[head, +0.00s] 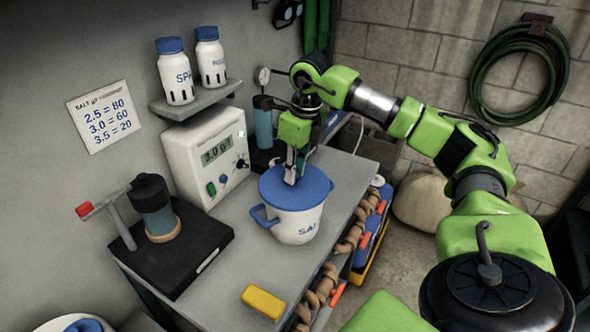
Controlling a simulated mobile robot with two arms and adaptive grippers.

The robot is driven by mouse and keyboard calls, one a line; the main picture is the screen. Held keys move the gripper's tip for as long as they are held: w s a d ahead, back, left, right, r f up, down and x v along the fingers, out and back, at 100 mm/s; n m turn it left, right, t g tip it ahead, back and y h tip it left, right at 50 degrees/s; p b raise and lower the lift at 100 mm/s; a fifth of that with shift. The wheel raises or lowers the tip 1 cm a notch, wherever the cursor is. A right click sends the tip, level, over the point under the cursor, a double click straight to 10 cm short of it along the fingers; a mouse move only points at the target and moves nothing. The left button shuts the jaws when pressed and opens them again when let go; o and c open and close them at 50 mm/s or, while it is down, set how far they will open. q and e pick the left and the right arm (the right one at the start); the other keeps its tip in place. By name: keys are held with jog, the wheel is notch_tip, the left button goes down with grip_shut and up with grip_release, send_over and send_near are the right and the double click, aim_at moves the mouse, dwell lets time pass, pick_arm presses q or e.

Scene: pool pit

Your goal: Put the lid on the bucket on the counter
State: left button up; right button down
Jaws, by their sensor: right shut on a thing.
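A blue handle (262,216) sticks out at the bucket's left side. My right gripper (291,178) points down onto the top of the lid and is shut on it, its fingertips hiding the part they hold. My left gripper is not in view.
A white meter box (205,153) stands behind the bucket. A black base with a pump-like device (170,245) is at left, and a yellow block (262,302) lies near the front edge. Two bottles (190,72) stand on a wall shelf. Brown coils (352,238) hang along the counter's right edge.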

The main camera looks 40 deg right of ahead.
jog(key=shift+f, duration=0.15)
dwell(0.6)
jog(key=c, duration=1.3)
grip_release()
jog(key=shift+r+p, duration=2.9)
jog(key=shift+r, duration=0.65)
grip_shut()
